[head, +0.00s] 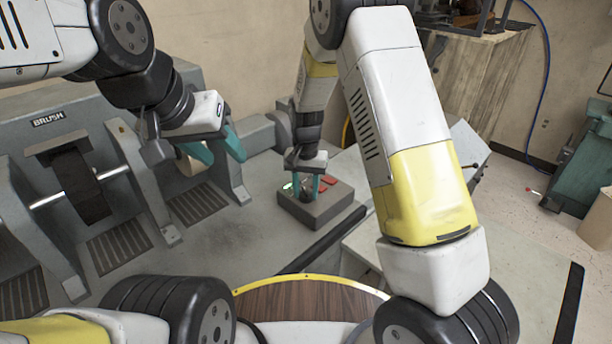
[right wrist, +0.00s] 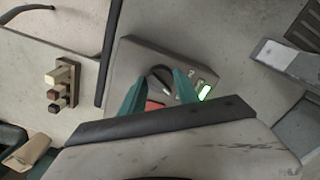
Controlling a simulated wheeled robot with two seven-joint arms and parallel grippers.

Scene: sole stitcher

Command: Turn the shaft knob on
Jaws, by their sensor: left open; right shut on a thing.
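The shaft knob (right wrist: 160,79) is a dark round knob with a pale pointer line, on the top face of a grey control box (head: 318,215). My right gripper (right wrist: 161,74) has its teal fingertips on either side of the knob and is shut on it. In the head view the right gripper (head: 306,188) points down at the box, and its fingers mostly hide the knob. A rectangular indicator (right wrist: 204,92) beside the knob glows green. My left gripper (head: 217,149) is open and empty, above the grey machine to the left of the box.
Red buttons (head: 327,181) sit on the box near my right fingers. The grey brush machine (head: 95,150) fills the left side. Some bench surface (head: 240,225) is clear left of the box.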

